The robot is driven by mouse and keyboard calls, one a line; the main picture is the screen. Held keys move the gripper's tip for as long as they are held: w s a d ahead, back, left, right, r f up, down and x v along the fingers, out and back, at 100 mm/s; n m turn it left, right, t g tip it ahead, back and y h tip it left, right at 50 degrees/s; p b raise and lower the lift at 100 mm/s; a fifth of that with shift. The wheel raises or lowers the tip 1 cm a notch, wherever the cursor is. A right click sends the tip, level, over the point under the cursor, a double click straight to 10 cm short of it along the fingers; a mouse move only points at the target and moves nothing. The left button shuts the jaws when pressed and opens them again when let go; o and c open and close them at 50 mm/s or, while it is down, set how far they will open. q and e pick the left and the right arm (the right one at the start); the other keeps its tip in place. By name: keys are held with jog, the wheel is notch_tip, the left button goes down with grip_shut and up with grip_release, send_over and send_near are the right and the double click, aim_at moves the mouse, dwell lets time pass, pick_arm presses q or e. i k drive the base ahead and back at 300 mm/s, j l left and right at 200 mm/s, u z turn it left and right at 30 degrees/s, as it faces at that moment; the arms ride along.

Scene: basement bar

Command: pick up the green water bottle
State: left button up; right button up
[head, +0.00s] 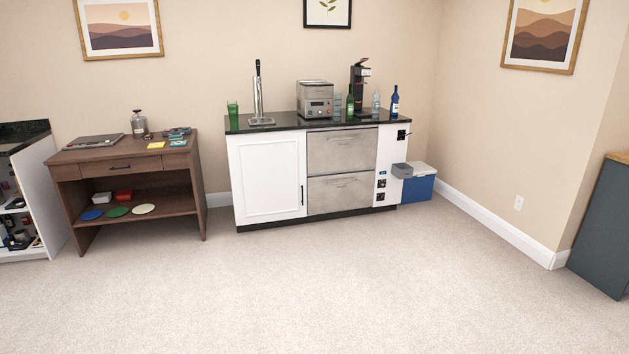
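A green bottle (350,104) stands upright on the black countertop (290,121) of the white bar cabinet, in front of the coffee machine (359,84). A clear, bluish bottle or glass (337,105) is just left of it. A green, cup-like container (232,115) stands at the left end of the same counter. I cannot tell from this distance which green item is a water bottle. Neither of my grippers shows in the head view.
A clear bottle (376,103) and a blue bottle (395,102) stand at the counter's right. A tap tower (258,98) and metal appliance (315,99) stand farther left. A brown desk (122,165) is at left, a blue cooler (418,187) at right. The carpet (320,280) ahead is clear.

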aim_at(349, 111)
jog(key=i, duration=2.05)
jog(key=i+z, duration=0.1)
jog(key=i, duration=0.6)
jog(key=i+j+z, duration=0.1)
jog(key=i, duration=0.55)
jog(key=i+j+z, duration=0.1)
jog(key=i, duration=0.6)
jog(key=i+j+z, duration=0.25)
jog(key=i, duration=0.15)
